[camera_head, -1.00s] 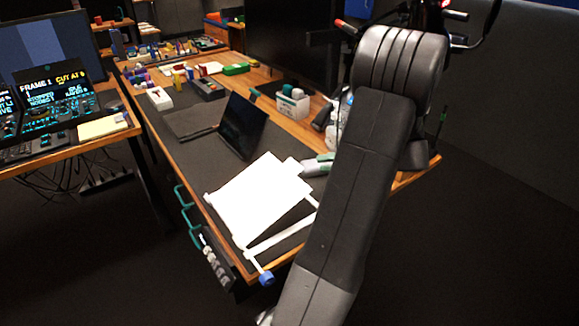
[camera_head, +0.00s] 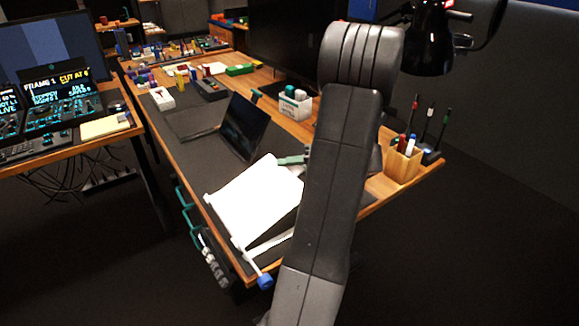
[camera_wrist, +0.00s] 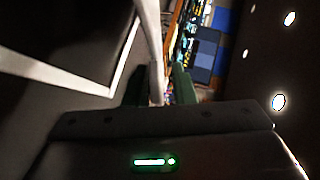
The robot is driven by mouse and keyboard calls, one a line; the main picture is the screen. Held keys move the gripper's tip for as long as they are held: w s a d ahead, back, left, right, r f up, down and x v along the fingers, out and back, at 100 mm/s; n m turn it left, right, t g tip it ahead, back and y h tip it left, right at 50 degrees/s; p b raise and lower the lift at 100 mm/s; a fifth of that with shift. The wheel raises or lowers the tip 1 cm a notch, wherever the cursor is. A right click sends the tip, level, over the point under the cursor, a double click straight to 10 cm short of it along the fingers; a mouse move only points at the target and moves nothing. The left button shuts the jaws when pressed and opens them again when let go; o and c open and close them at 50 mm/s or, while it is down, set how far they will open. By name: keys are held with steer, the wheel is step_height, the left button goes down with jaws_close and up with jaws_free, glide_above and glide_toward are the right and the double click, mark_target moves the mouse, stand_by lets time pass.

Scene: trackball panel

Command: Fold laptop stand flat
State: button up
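The laptop stand shows in the head view as a white tilted plate (camera_head: 252,200), raised above its base on the desk mat. A blue knob (camera_head: 265,282) sits at the base's near corner. My arm hides the stand's right side. A green finger of my gripper (camera_head: 292,160) shows at the plate's far upper edge. In the wrist view, the two green fingers of my gripper (camera_wrist: 160,88) stand apart on either side of a pale bar (camera_wrist: 151,45), apparently the plate's edge. Gaps seem to show beside it, so the gripper looks open; contact is hard to judge.
A dark tablet or laptop (camera_head: 243,126) stands behind the stand. A pen cup (camera_head: 402,163) and a black lamp (camera_head: 428,40) are at right. A white box (camera_head: 294,106) stands at the back. Green handles (camera_head: 186,208) line the desk's left edge.

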jaws_close()
steer(key=f+b, duration=0.1)
steer(key=f, duration=0.1)
steer(key=f+b, duration=0.1)
steer(key=shift+w+d+b, duration=0.25)
steer(key=shift+d+b, duration=0.1)
steer(key=shift+d, duration=0.05)
steer(key=shift+o, duration=1.1)
jaws_free()
steer(key=shift+r, duration=0.1)
steer(key=p+v, duration=0.1)
steer(key=v, duration=1.3)
steer(key=shift+r, duration=0.1)
